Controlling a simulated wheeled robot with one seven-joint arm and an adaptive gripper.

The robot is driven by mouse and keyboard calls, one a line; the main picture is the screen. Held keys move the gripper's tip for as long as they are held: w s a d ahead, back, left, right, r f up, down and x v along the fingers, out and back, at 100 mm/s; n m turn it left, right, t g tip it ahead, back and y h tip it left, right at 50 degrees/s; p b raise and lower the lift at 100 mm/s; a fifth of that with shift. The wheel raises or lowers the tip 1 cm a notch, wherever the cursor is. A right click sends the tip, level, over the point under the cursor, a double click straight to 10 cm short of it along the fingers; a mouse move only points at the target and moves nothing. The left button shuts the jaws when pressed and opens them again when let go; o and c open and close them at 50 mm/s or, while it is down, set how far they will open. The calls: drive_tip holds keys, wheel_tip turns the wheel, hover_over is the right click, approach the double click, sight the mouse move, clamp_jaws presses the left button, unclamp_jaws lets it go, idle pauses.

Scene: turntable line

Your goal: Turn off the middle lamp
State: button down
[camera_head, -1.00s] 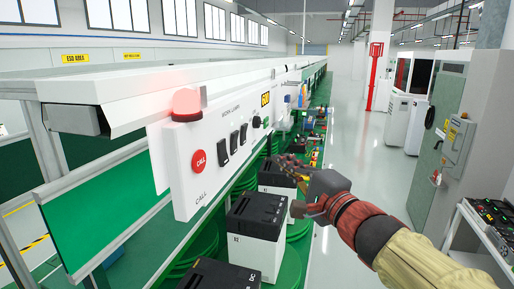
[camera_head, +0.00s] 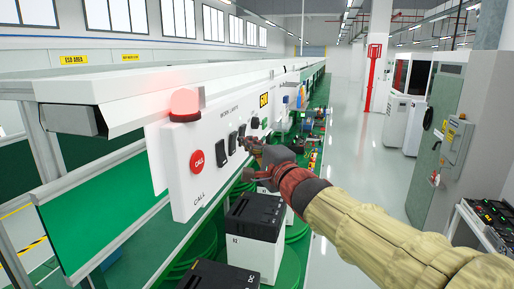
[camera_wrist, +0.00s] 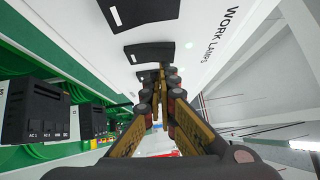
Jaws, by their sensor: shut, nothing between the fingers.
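A white panel (camera_head: 205,187) marked WORK LAMPS carries a row of three black rocker switches. The middle switch (camera_head: 232,143) sits between the left switch (camera_head: 221,153) and the right switch (camera_head: 242,131). In the wrist view, the middle switch (camera_wrist: 150,52) lies just above the fingertips, with another switch (camera_wrist: 150,10) at the top edge. My gripper (camera_head: 254,146) is shut and empty, its fingertips close to the panel by the middle and right switches. The wrist view shows the fingers together (camera_wrist: 162,70), partly covering the farthest switch. I cannot tell whether they touch the panel.
A red CALL button (camera_head: 197,161) is left of the switches, below a glowing red beacon (camera_head: 185,104). Black-topped white boxes (camera_head: 257,235) stand below the panel. A grey cabinet (camera_head: 438,130) stands right, across a clear aisle (camera_head: 345,150).

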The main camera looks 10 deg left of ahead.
drive_tip(key=shift+a+r, duration=0.1)
idle(0.3)
drive_tip(key=p, duration=0.3)
drive_tip(key=shift+w+a+r+n+g+p, duration=0.1)
drive_tip(key=shift+a+n+g+p, duration=0.2)
drive_tip(key=shift+p, duration=0.1)
